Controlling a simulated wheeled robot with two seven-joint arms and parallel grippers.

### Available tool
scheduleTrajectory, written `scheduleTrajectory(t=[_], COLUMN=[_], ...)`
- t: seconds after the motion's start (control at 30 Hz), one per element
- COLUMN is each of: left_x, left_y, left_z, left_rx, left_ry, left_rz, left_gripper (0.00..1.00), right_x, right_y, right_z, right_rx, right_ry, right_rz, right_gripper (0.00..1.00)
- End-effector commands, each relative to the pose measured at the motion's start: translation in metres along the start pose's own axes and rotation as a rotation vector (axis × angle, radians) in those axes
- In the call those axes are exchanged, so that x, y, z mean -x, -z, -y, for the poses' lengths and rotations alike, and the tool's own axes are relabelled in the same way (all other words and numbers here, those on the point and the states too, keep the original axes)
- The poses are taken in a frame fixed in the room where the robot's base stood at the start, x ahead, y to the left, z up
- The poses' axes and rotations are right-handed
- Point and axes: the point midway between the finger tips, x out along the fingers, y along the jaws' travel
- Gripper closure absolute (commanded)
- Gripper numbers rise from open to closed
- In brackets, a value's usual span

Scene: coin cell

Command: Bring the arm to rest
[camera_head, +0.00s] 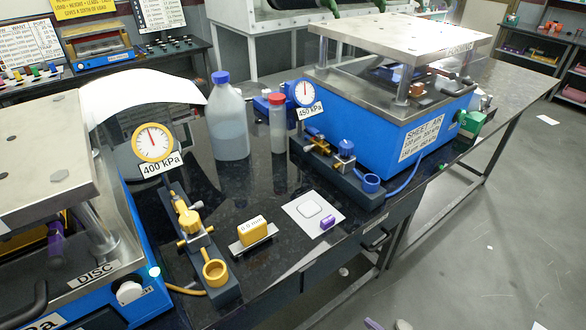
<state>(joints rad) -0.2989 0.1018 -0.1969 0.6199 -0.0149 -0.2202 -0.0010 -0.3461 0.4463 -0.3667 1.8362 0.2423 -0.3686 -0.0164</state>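Neither of my grippers shows clearly in the head view, and no arm comes in from the left or right. The dark bench (290,258) holds two blue presses. The press marked DISC (110,268) is at the left, beside a gauge reading 400 kPa (153,142). The second press (380,125) stands at the back right, with a gauge reading 450 kPa (304,93). A yellow block marked 0.6 mm (253,231) sits on a small stand. A white square sheet (300,217) carries a rounded outline, and a small purple piece (327,222) lies at its edge.
A blue-capped bottle (227,125) and a red-capped bottle (277,128) stand between the presses. Yellow fittings (190,222) and blue fittings (345,150) stand beside the presses. The grey floor (480,230) right of the bench is mostly clear.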

Motion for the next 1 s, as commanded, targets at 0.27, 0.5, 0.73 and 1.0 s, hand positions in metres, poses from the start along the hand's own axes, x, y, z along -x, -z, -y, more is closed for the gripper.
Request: scheduleTrajectory(t=[0.27,0.5,0.73,1.0], left_x=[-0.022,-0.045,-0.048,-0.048], left_y=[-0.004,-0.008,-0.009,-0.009], left_z=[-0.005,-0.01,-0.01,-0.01], left_rx=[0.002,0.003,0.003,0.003], left_ry=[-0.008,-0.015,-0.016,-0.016], left_rz=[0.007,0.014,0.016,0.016], left_gripper=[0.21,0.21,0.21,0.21], right_x=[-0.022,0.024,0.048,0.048], right_y=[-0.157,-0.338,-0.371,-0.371], right_z=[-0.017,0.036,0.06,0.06], right_rx=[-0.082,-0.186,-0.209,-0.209], right_ry=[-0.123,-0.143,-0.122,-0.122], right_rz=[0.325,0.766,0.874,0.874], right_gripper=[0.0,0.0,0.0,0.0])
